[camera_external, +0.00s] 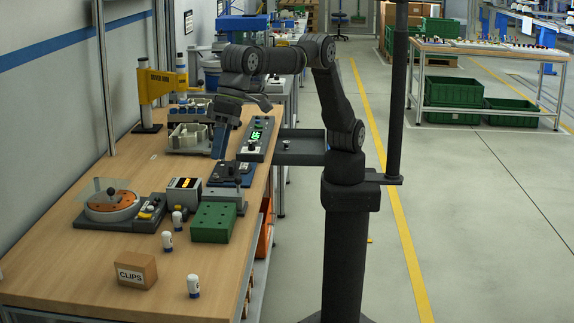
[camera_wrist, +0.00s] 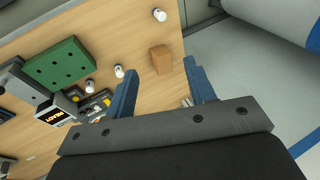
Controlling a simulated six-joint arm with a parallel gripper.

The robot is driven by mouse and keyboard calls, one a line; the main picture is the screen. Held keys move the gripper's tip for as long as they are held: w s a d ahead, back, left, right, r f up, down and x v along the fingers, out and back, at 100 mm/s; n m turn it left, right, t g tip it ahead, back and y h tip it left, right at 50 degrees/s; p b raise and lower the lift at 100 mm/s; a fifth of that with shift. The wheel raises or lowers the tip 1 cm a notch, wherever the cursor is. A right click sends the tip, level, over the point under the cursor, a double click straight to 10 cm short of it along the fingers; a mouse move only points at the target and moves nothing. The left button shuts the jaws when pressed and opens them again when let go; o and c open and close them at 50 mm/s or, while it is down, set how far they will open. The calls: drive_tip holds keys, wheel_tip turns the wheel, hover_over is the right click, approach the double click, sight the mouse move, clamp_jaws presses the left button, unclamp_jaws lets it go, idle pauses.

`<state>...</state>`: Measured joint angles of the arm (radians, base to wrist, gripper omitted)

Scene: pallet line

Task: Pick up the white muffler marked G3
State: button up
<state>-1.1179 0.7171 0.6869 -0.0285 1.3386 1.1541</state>
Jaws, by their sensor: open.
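Several small white cylinders with dark bands, which look like the mufflers, stand on the wooden bench. In the external view one muffler (camera_external: 193,286) is nearest the front, another muffler (camera_external: 167,241) is behind it, and a third muffler (camera_external: 177,217) is by the grey devices. The wrist view shows white mufflers at the top (camera_wrist: 159,14), the middle (camera_wrist: 119,71) and beside the green block (camera_wrist: 90,85). I cannot read any marking, so I cannot tell which is G3. My gripper (camera_wrist: 160,66) is open and empty; it is above the bench (camera_external: 219,150), behind the mufflers.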

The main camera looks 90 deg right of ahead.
drive_tip(key=n+g, duration=0.2)
drive_tip(key=n, duration=1.5)
approach(193, 274)
drive_tip(key=x, duration=0.7)
drive_tip(key=shift+s+d+f, duration=0.1)
drive_tip(key=shift+s, duration=0.2)
drive_tip(key=shift+y, duration=0.3)
drive_tip(key=shift+w+x, duration=0.15)
drive_tip(key=shift+x, duration=1.2)
drive_tip(key=shift+w+x, duration=0.1)
drive_tip(key=shift+x, duration=1.3)
drive_tip(key=c, duration=1.1)
